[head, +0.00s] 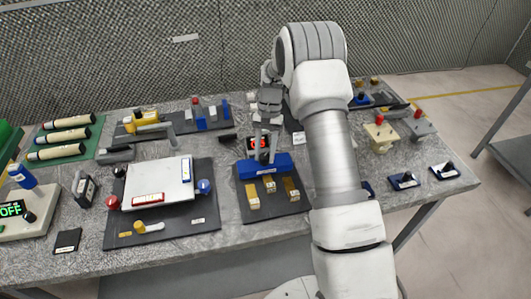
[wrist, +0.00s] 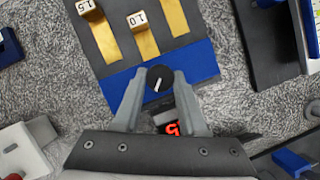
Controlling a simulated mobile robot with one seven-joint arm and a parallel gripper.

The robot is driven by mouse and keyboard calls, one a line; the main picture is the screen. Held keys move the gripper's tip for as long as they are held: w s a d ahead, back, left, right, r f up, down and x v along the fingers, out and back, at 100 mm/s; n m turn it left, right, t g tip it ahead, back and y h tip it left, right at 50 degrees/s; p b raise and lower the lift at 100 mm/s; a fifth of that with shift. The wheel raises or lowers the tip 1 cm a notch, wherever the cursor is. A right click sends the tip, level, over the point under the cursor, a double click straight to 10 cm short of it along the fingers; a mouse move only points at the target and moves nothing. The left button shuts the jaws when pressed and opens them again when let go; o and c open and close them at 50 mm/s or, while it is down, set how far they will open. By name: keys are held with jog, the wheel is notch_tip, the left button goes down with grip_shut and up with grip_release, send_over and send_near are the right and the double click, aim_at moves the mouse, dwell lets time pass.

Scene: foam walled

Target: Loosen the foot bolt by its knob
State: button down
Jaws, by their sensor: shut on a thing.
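A round black knob (wrist: 159,77) with a white pointer line stands at the edge of a blue block (wrist: 203,62) in the wrist view. My gripper (wrist: 160,90) has a grey finger on each side of the knob and is shut on it. In the head view my gripper (head: 263,150) reaches down over the blue block (head: 287,161) from behind. A red digital display (wrist: 172,128) shows partly between the fingers, its reading cut off. I cannot make out any bolt shaft under the knob.
Brass strips (head: 252,203) lie on the black board before the block, with small marked cubes (wrist: 140,20) on them. A white panel (head: 158,180) stands at left on another board. Small blue-and-black fixtures (head: 403,181) stand at right.

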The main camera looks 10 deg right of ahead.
jog(key=n+h, duration=0.1)
jog(key=n, duration=0.3)
jog(key=shift+a+n+h, duration=0.15)
jog(key=shift+n+h, duration=0.25)
dwell(0.4)
jog(key=shift+c, duration=2.3)
grip_release()
jog(key=shift+r, duration=0.1)
jog(key=v, duration=1.7)
jog(key=shift+w+p, duration=0.3)
jog(key=shift+a, duration=0.1)
